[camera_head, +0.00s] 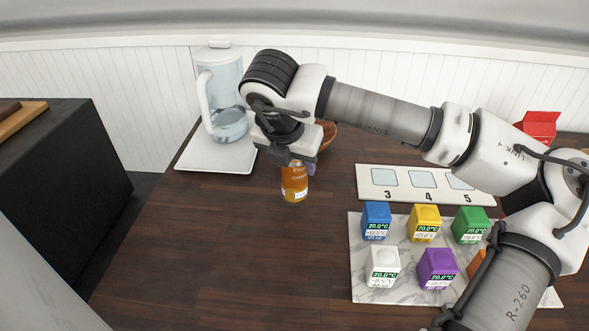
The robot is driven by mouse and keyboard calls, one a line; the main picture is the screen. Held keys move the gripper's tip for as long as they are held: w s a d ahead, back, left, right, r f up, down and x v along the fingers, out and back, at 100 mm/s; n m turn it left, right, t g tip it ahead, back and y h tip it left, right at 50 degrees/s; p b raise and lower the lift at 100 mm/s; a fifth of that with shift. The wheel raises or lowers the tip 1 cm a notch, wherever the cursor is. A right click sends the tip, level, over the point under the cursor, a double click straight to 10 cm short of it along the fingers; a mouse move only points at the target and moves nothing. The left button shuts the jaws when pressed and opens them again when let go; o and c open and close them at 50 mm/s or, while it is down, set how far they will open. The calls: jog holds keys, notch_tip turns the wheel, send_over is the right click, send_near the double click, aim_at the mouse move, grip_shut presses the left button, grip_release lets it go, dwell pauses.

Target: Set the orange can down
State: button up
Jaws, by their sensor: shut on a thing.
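The orange can (294,186) is a small upright cylinder with a pale label near its base, left of the middle of the dark wooden table. My gripper (298,163) is above it, pointing down, and is shut on its upper part. The fingers hide the can's top. I cannot tell whether the can's base touches the table or hangs slightly above it.
A clear jug (221,100) stands on a white board (203,158) behind left. A brown bowl (328,133) is partly hidden behind my gripper. A numbered panel (379,195) and a marble board (357,256) with several colored cubes lie right. The table's front left is clear.

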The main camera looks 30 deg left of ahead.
aim_at(295, 175)
notch_tip(295, 175, down, 3)
jog(key=shift+f+p, duration=0.1)
jog(key=shift+p, duration=0.2)
jog(key=shift+f+b, duration=0.25)
jog(key=shift+b, duration=0.1)
jog(key=o, duration=1.1)
jog(key=shift+r, duration=0.1)
jog(key=shift+o, duration=0.2)
jog(key=shift+r, duration=0.1)
